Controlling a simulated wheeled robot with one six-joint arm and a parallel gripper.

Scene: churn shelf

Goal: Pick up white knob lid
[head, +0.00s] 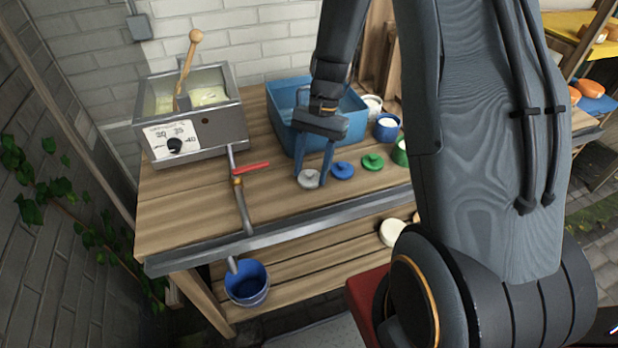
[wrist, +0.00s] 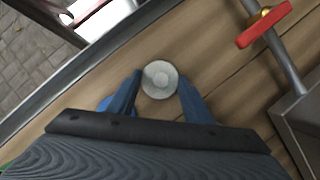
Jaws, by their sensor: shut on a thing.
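The white knob lid (head: 309,179) is a small pale round lid at the front of the wooden bench, left of a blue lid (head: 343,170) and a green lid (head: 372,161). My gripper (head: 312,172) points down over it with both fingers around it. In the wrist view the white knob lid (wrist: 159,79) sits between the blue fingertips of my gripper (wrist: 159,88), which are shut on it. I cannot tell whether it still touches the bench. Part of the blue lid is hidden behind a finger in the wrist view.
A blue tub (head: 284,104) stands behind my gripper. A metal vat (head: 212,133) with a dial is at left, with a red-handled valve (head: 250,168) and pipe. A blue bucket (head: 247,284) is below. White and blue pots (head: 386,128) stand behind the lids.

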